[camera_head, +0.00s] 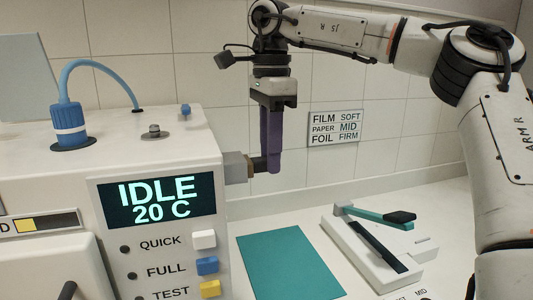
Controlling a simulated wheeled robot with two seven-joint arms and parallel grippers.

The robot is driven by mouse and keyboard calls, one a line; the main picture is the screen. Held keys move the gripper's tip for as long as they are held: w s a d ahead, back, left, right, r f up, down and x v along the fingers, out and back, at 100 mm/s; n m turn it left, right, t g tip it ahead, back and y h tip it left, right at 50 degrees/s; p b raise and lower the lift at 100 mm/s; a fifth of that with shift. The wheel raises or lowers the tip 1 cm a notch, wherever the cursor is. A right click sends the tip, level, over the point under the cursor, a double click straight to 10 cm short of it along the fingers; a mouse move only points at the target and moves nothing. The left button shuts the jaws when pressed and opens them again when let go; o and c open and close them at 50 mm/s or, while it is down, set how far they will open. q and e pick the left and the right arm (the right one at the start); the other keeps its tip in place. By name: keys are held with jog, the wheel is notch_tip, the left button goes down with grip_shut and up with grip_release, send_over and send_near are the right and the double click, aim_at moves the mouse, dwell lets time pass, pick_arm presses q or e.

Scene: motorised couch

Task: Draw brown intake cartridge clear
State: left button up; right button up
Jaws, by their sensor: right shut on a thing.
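The brown intake cartridge (254,164) shows only as a small dark brown piece between the grey port block (235,167) on the machine's right side and my fingers. My right gripper (268,165) comes down from above with its purple fingers pointing down and is shut on the cartridge. The fingers hide part of it, and how deep it sits in the port cannot be seen. My left gripper is not in view.
The white machine (150,150) fills the left, its display (155,200) reading IDLE 20 C, with a blue hose fitting (68,123) on top. A teal mat (288,265) and a white sealer (380,245) with a teal lever lie on the counter. A sign (336,127) hangs on the tiled wall.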

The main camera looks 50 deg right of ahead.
jog(key=shift+s+d, duration=0.45)
jog(key=shift+d, duration=0.35)
jog(key=shift+s+d, duration=0.45)
jog(key=shift+d, duration=0.4)
jog(key=shift+s+d, duration=0.45)
jog(key=shift+d, duration=0.35)
notch_tip(320, 180, up, 7)
jog(key=s+d, duration=0.1)
jog(key=d, duration=0.1)
jog(key=shift+s+d, duration=0.25)
jog(key=shift+d, duration=0.1)
